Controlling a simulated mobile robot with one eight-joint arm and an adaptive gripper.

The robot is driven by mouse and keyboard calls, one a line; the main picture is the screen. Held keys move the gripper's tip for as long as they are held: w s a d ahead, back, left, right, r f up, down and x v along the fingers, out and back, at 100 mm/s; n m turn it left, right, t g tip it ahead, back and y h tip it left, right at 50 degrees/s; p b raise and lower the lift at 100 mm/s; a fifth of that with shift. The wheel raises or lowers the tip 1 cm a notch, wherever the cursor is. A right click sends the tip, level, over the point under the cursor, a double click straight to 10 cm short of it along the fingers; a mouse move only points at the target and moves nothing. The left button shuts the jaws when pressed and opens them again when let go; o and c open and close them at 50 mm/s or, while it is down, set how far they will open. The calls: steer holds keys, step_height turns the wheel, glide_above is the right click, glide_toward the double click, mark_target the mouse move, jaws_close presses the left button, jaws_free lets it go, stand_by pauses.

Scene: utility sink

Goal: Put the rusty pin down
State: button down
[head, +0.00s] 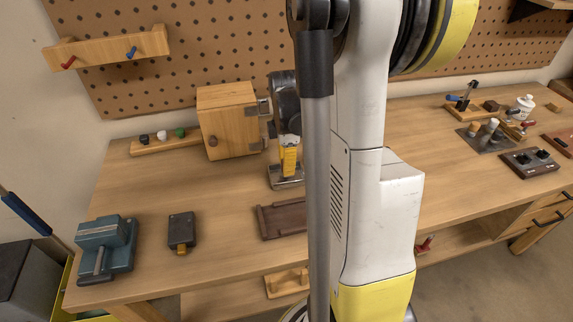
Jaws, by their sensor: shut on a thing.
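My gripper (287,138) is the dark end that hangs down in front of the pegboard, just right of the wooden box, partly covered by my own arm. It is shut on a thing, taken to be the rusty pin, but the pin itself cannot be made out. Directly below it a yellow part (289,160) shows above a small metal base (287,182) on the workbench (225,262). I cannot tell whether the gripper touches this yellow part.
A wooden box (229,122) stands left of the gripper. A brown tray (281,221) lies in front, partly hidden. A dark block (181,231) and a blue-grey vise (105,247) are at left. Several small fixtures crowd the right.

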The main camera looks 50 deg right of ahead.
steer(key=c, duration=1.3)
jaws_free()
steer(key=shift+o, duration=0.2)
step_height(320, 180, up, 13)
steer(key=p, duration=0.6)
steer(key=s+a+r+m+t, duration=0.2)
steer(key=a+m, duration=0.1)
steer(key=a, duration=0.5)
steer(key=s+a+r+m+t, duration=0.1)
steer(key=a+m, duration=0.3)
steer(key=a, duration=0.5)
steer(key=s+a+r+m+t, duration=0.2)
steer(key=a+m+t, duration=0.2)
steer(key=a, duration=0.4)
steer(key=shift+s+a+r, duration=0.35)
steer(key=shift+s, duration=0.05)
